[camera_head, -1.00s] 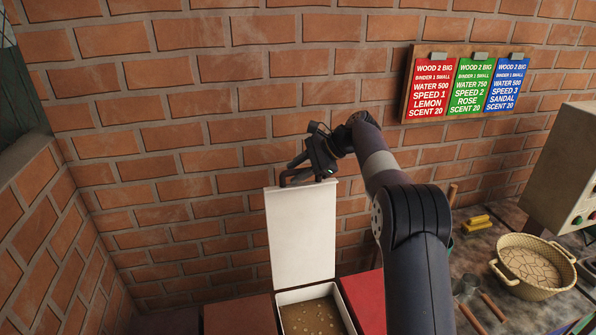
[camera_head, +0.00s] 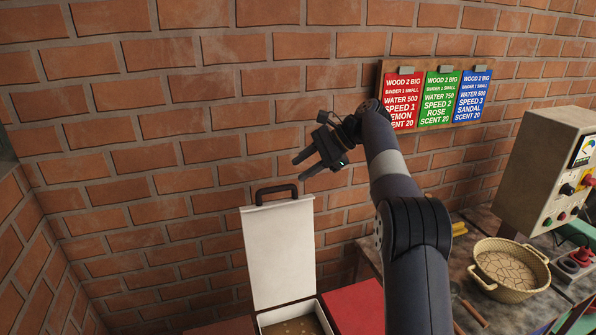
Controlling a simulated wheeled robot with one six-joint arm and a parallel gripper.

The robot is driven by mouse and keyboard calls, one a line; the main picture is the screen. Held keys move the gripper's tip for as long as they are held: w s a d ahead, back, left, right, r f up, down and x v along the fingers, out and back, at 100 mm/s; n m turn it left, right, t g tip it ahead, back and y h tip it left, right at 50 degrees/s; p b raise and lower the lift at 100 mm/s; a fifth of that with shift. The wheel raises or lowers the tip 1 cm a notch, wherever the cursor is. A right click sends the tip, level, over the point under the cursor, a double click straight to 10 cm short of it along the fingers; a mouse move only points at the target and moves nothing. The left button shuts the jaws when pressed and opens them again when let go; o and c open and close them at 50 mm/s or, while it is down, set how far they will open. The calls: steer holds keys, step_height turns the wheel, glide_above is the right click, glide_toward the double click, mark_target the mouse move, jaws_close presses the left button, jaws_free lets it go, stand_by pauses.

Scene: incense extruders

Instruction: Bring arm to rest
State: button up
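My gripper (camera_head: 309,168) is raised in front of the brick wall, up and to the right of the dark handle (camera_head: 276,193) on an open white lid (camera_head: 280,252). Its two dark fingers point down-left and are spread apart with nothing between them. It is clear of the handle in the picture. My arm reaches up from the bottom right.
The lid stands upright on a white bin (camera_head: 325,322) with brown contents. A red bin lid (camera_head: 356,307) is beside it. A tan basket (camera_head: 546,278) and a control box (camera_head: 545,170) stand on the bench at right. A recipe board (camera_head: 436,133) hangs on the wall.

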mark_target(274, 189)
steer(key=x, duration=1)
steer(key=shift+a+f, duration=0.1)
steer(key=shift+f, duration=0.25)
steer(key=w+v, duration=0.1)
steer(key=v, duration=1)
steer(key=x, duration=0.7)
steer(key=s+x, duration=0.1)
steer(key=x, duration=0.3)
steer(key=shift+a+f, duration=0.1)
steer(key=shift+a, duration=0.05)
steer(key=shift+s+d, duration=0.3)
steer(key=shift+s, duration=0.6)
